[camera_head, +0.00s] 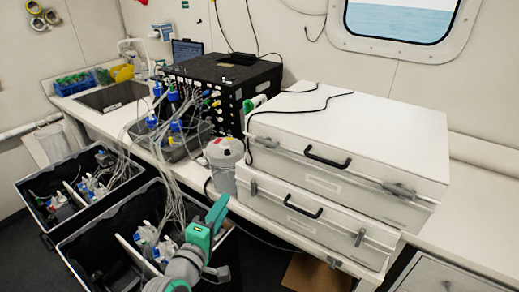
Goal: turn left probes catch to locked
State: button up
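Two white cases are stacked on the bench, the upper case (350,125) on the lower case (275,205). Each has a black front handle. Metal catches show on their fronts: a sideways one at the upper case's right (400,189), an upright one at the lower case's right (360,237), and a small one near the lower case's left end (254,188). No label reading "probes" is legible, so I cannot tell which catch is the left probes catch. My teal-and-grey arm end, with my gripper (218,212), is left of and below the cases, apart from them. Its jaws cannot be made out.
A white-grey canister (224,160) stands close left of the cases. Cables hang from a black instrument box (222,78) down to two open black crates (82,183) on the floor. The bench is clear right of the cases. A cardboard box (315,274) sits underneath.

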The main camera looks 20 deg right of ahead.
aim_at(264, 144)
jog(key=s+d+r+m+g+h, duration=0.1)
jog(key=d+r+m+g+h, duration=0.25)
jog(key=r, duration=1.05)
jog(key=shift+n+t+h, duration=0.35)
jog(key=shift+n+h, duration=0.2)
jog(key=shift+n, duration=0.3)
jog(key=x, duration=1.1)
jog(key=shift+s+d+f, duration=0.15)
jog(key=shift+d, duration=0.1)
grip_shut()
